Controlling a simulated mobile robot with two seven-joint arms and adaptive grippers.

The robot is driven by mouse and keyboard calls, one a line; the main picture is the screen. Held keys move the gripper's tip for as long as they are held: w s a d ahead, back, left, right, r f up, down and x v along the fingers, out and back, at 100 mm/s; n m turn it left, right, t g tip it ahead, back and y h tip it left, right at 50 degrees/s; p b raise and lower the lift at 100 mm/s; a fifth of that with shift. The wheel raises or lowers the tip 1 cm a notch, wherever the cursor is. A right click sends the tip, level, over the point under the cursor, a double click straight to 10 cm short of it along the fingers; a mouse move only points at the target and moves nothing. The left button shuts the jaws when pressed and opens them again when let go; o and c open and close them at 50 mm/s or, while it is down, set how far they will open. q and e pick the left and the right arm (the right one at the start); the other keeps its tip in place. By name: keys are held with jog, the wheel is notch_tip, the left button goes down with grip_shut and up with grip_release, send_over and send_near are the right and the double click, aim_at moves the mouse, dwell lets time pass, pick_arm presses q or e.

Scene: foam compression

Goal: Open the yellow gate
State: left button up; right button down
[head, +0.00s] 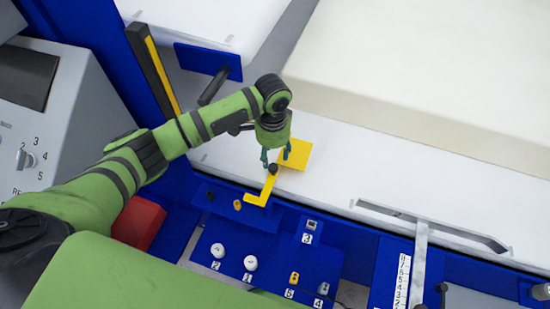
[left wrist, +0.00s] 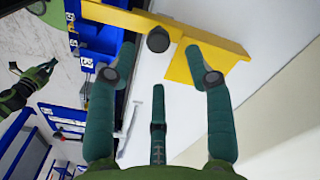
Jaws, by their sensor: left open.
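The yellow gate (head: 296,154) is a flat plate with a bent yellow arm and a round dark knob (head: 273,168), at the blue console's edge beside the white surface. It also shows in the left wrist view (left wrist: 222,62), with the knob (left wrist: 158,39) facing the camera. My left gripper (head: 276,158) is open and empty, its fingers pointing down just above the knob. In the left wrist view the fingertips (left wrist: 160,76) are spread on either side, slightly short of the knob. What seems to be my right gripper (left wrist: 33,70) is small at the left edge of that view.
The blue console carries white knobs (head: 250,262) and yellow switches (head: 294,278). A slotted metal lever (head: 419,260) with a number scale stands at the right. A large cream foam block (head: 430,75) lies behind. A grey control box (head: 60,110) and red block (head: 139,220) are left.

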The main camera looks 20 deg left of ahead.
aim_at(273, 167)
pick_arm(q)
jog(key=f, duration=0.2)
jog(key=f+p, duration=0.1)
jog(key=f, duration=0.2)
jog(key=shift+s, duration=0.2)
jog(key=shift+w+f, duration=0.1)
jog(key=shift+f, duration=0.3)
grip_shut()
pick_arm(e)
jog(key=shift+s+d+r, duration=0.2)
jog(key=shift+s+r, duration=0.35)
jog(key=shift+s, duration=0.3)
